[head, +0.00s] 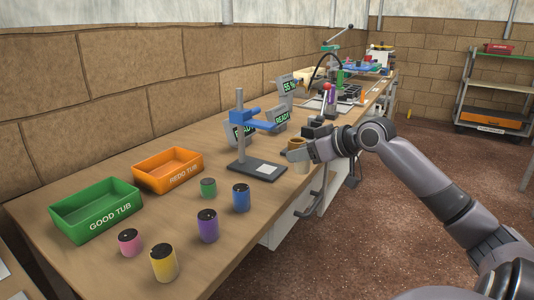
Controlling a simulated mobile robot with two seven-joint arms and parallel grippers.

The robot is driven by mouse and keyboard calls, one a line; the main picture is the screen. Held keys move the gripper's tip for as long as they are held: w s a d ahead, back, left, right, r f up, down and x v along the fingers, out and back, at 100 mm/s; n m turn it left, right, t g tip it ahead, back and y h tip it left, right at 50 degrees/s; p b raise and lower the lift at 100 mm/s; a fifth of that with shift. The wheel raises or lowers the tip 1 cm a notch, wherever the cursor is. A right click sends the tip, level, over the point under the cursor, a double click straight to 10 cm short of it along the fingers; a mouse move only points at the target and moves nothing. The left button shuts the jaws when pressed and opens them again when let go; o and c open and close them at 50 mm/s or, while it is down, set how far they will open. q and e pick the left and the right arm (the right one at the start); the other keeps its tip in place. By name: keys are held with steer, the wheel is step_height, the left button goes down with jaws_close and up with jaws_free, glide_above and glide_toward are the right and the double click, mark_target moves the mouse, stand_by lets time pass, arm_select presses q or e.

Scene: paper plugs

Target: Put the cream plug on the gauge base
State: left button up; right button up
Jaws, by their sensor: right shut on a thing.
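The cream plug (299,165) is in my right gripper (298,153), at the table's front edge, just right of the gauge. It looks upright; the fingers hide part of it. I cannot tell whether its bottom touches the table. The gauge base (246,165) is a dark flat plate with a white patch, a grey post and a blue arm above it. No plug stands on the white patch. My left gripper is out of view.
A green GOOD TUB (98,213) and an orange REDO TUB (168,171) stand at the left. Pink (129,242), yellow (164,263), purple (207,226), blue (241,198) and green (208,187) plugs stand on the wooden table. Devices with READY displays (281,118) stand behind the gauge.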

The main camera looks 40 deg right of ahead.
steer(key=w, duration=0.4)
steer(key=w+p, duration=0.1)
steer(key=w, duration=0.2)
steer(key=w+a, duration=0.1)
steer(key=w, duration=0.3)
steer(key=shift+w, duration=0.35)
steer(key=shift+f, duration=1.75)
steer(key=shift+f, duration=0.15)
steer(key=o, duration=1)
